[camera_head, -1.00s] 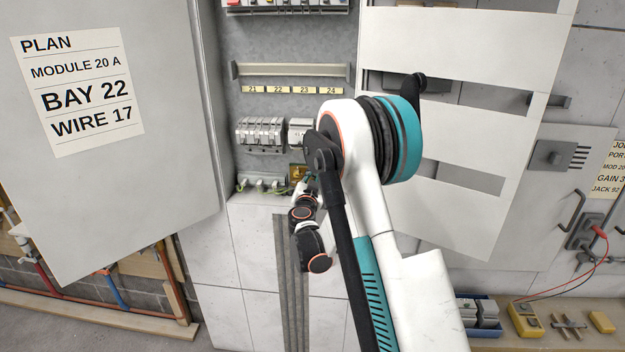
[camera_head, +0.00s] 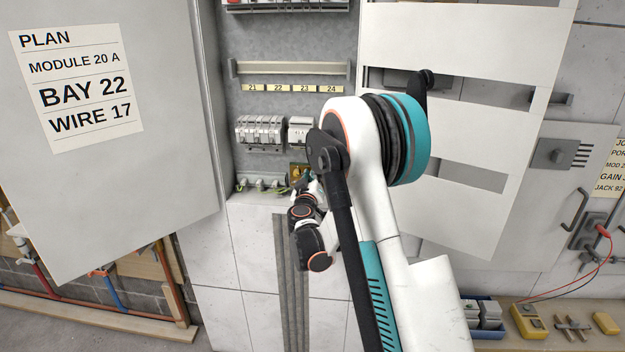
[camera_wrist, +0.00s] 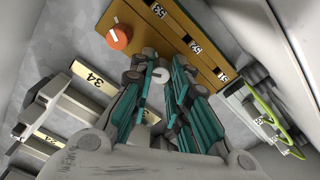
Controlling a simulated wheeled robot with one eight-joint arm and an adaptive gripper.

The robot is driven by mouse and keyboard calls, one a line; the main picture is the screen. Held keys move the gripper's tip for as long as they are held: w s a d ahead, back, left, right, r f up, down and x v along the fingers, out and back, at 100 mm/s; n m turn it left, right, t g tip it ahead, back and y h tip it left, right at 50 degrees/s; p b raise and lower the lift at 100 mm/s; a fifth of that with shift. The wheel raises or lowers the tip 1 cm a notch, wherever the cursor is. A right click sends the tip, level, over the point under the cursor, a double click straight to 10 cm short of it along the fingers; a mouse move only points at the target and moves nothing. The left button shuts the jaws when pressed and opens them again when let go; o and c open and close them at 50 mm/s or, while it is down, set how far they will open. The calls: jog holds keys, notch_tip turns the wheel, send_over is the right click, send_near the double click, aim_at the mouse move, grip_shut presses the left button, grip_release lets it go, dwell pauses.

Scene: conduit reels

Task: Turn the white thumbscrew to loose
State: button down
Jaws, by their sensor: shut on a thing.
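The white thumbscrew (camera_wrist: 161,74) shows in the wrist view as a small pale round head at the lower edge of a brass plate (camera_wrist: 193,52). My gripper (camera_wrist: 158,79) has teal fingers on either side of it and is shut on it. The fingers hide the sides of the thumbscrew, so I cannot tell its turn. In the head view the brass plate (camera_head: 296,171) sits low in the cabinet, and my wrist hides most of the gripper there. The thumbscrew cannot be made out in that view.
An orange knob (camera_wrist: 119,37) with a white mark is close to the left finger. Numbered labels sit on the brass plate. Terminal blocks (camera_wrist: 58,112) lie at left and green-yellow wires (camera_wrist: 267,108) at right. An open cabinet door (camera_head: 120,190) stands to the left.

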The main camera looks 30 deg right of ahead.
jog(key=n, duration=0.6)
jog(key=shift+b, duration=0.35)
jog(key=n, duration=0.5)
jog(key=shift+n, duration=0.4)
jog(key=shift+a, duration=0.1)
jog(key=c, duration=1.5)
grip_release()
jog(key=shift+w+f, duration=0.1)
jog(key=v, duration=1.2)
